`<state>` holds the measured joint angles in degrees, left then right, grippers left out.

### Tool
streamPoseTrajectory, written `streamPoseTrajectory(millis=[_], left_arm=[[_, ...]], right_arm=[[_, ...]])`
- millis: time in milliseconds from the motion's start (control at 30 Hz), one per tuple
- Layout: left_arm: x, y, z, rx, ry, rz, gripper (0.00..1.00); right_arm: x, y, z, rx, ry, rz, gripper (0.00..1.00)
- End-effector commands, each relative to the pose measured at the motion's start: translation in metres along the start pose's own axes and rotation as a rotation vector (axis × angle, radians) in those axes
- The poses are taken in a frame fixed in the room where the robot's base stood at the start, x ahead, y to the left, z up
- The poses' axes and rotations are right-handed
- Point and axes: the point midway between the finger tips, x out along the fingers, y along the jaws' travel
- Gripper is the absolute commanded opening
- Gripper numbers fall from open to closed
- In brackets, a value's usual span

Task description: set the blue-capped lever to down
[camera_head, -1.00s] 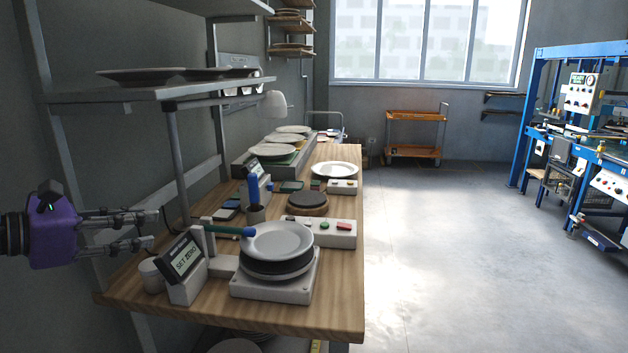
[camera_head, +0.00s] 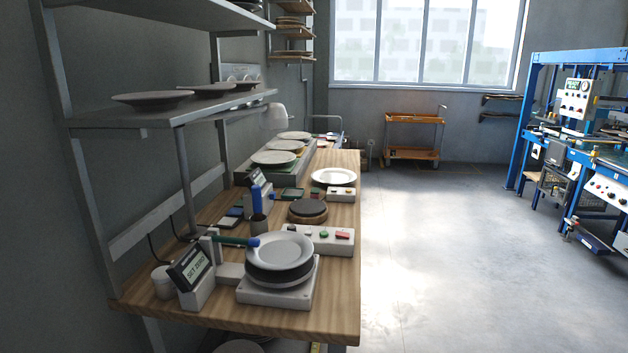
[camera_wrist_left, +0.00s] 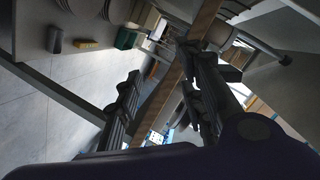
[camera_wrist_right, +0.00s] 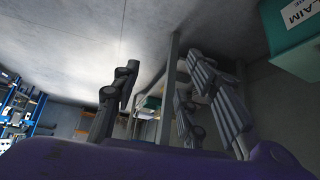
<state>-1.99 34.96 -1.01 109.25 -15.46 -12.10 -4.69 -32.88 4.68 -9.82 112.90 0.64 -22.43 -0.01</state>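A teal lever with a blue tip (camera_head: 238,241) lies roughly level in the head view. It reaches from a pale post to the edge of a white plate (camera_head: 280,249) on a dark stack. A second blue handle (camera_head: 256,195) stands upright above a grey cup-like base (camera_head: 258,223), farther back on the bench. I cannot tell for sure which of these is the blue-capped lever. My left gripper (camera_wrist_left: 160,78) is open and empty in the left wrist view. My right gripper (camera_wrist_right: 157,78) is open and empty in its wrist view. Neither gripper shows in the head view.
A display reading SET ZERO (camera_head: 189,268) stands left of the plate stack. A button box (camera_head: 320,240) is behind the stack. A grey shelf (camera_head: 100,120) with plates overhangs the bench's (camera_head: 335,310) left side. The floor (camera_head: 440,260) to the right is clear.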

Motion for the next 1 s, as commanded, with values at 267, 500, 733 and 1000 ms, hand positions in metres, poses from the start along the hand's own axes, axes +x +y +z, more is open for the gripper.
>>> streamPoseTrajectory(millis=[267, 500, 733, 1000], left_arm=[[-0.123, 0.168, 0.013, -0.611, -0.311, 0.199, 0.36], [-0.211, 0.245, -0.023, -0.897, -0.451, 0.249, 0.36], [-0.237, 0.257, -0.017, -0.921, -0.499, 0.25, 0.36], [-0.237, 0.258, -0.016, -0.918, -0.499, 0.252, 0.36]], right_arm=[[-0.018, -0.004, -0.042, -0.002, 0.054, -0.009, 0.4], [-0.029, -0.002, -0.076, -0.007, 0.106, -0.007, 0.4], [-0.034, -0.001, -0.079, -0.006, 0.111, -0.005, 0.4], [-0.035, -0.001, -0.071, -0.002, 0.099, -0.004, 0.4]])
